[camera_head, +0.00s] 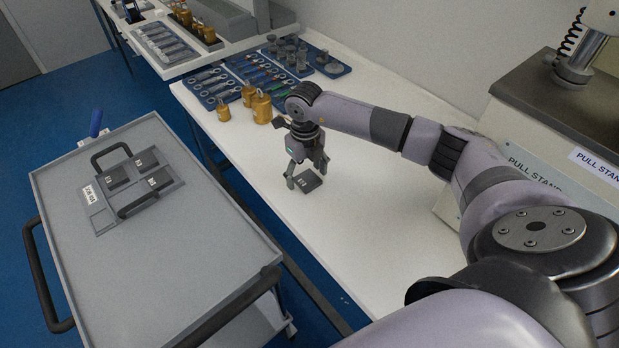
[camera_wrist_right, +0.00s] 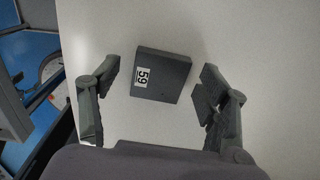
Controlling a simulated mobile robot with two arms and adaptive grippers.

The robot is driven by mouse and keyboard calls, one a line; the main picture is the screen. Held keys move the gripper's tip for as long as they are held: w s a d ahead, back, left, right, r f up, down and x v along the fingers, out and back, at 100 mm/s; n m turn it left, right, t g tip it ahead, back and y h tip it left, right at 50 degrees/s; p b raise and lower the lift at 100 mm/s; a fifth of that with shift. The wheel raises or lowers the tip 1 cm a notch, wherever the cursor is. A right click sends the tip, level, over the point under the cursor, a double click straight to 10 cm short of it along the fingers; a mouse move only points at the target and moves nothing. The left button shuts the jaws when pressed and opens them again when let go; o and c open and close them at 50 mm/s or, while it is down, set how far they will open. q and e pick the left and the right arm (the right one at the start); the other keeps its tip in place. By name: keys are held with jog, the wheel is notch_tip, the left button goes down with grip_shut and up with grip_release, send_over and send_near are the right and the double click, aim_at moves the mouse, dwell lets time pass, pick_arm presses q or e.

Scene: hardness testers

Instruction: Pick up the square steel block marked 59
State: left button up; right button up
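The square steel block marked 59 (camera_wrist_right: 165,76) lies flat on the white table, its label readable in the right wrist view. In the head view the block (camera_head: 308,181) is a dark square near the table's left edge. My right gripper (camera_head: 303,176) is just above it, pointing down. In the right wrist view the open fingers of this gripper (camera_wrist_right: 158,88) stand either side of the block, with a gap on each side. The block appears slightly turned between them. My left gripper is not in view.
A grey cart (camera_head: 190,255) at left carries a holder (camera_head: 100,212) with several labelled blocks. Brass weights (camera_head: 262,107) and blue tool trays (camera_head: 212,88) stand farther back on the table. A pull stand machine (camera_head: 545,125) is at right. The table in front is clear.

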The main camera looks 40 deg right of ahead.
jog(key=shift+a, duration=0.1)
jog(key=shift+c, duration=0.7)
jog(key=shift+d+f, duration=0.1)
jog(key=shift+d, duration=0.1)
jog(key=c, duration=0.4)
jog(key=shift+w, duration=0.1)
jog(key=c, duration=1)
